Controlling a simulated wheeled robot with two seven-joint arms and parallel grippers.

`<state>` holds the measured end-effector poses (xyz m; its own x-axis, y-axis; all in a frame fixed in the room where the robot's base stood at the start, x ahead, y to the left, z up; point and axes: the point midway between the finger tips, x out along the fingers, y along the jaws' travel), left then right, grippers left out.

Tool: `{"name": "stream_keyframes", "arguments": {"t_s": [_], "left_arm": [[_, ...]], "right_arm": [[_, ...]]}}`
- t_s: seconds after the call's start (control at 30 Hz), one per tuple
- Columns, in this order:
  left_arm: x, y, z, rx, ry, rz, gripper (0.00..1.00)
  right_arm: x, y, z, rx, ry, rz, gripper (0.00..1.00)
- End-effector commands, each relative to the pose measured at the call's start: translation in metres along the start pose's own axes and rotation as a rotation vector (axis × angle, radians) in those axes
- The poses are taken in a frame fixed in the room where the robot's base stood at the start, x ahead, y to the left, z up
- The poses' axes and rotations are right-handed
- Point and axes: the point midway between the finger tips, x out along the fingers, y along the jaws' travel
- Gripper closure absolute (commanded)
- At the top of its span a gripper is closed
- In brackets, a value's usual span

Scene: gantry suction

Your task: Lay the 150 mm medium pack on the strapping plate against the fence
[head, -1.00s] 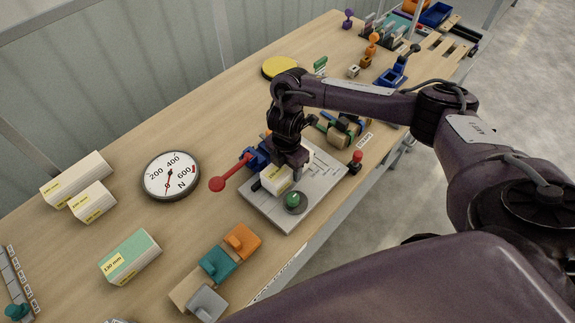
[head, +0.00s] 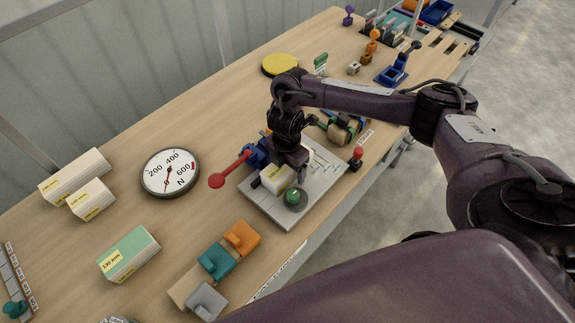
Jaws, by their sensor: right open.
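A cream pack (head: 277,179) with a yellow label lies on the grey strapping plate (head: 318,196), close to the dark blocks at the plate's left side. Its label is too small to read. My right gripper (head: 291,163) is just above this pack and open; its fingertips are partly hidden, so I cannot tell whether they touch the pack. The fence is hard to make out behind the gripper. My left gripper is not in view.
A red-knobbed lever (head: 217,180) sticks out left from a blue clamp (head: 256,156). A green knob (head: 292,197) sits at the plate's front. A dial gauge (head: 170,173), cream packs (head: 76,177) and a green-topped pack (head: 129,255) stand left. Coloured blocks (head: 216,262) stand in front.

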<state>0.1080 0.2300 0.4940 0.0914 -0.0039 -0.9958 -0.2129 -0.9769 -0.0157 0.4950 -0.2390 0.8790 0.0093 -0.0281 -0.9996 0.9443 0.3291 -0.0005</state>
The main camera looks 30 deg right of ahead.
Motion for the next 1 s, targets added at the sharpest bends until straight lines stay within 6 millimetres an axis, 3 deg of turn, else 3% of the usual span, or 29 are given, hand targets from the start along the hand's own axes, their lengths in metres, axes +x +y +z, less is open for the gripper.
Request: {"name": "stream_keyframes", "arguments": {"t_s": [0.23,0.33,0.5,1.0], "left_arm": [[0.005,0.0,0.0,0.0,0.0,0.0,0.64],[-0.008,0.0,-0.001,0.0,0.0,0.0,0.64],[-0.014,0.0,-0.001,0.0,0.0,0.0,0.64],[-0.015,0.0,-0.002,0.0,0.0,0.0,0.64]], "right_arm": [[-0.028,0.002,0.0,-0.003,0.0,0.006,0.2],[-0.053,0.002,0.001,-0.002,-0.003,0.007,0.2],[-0.072,0.001,0.001,-0.001,-0.002,0.004,0.2],[-0.078,0.0,0.0,0.0,0.0,0.002,0.2]]}}
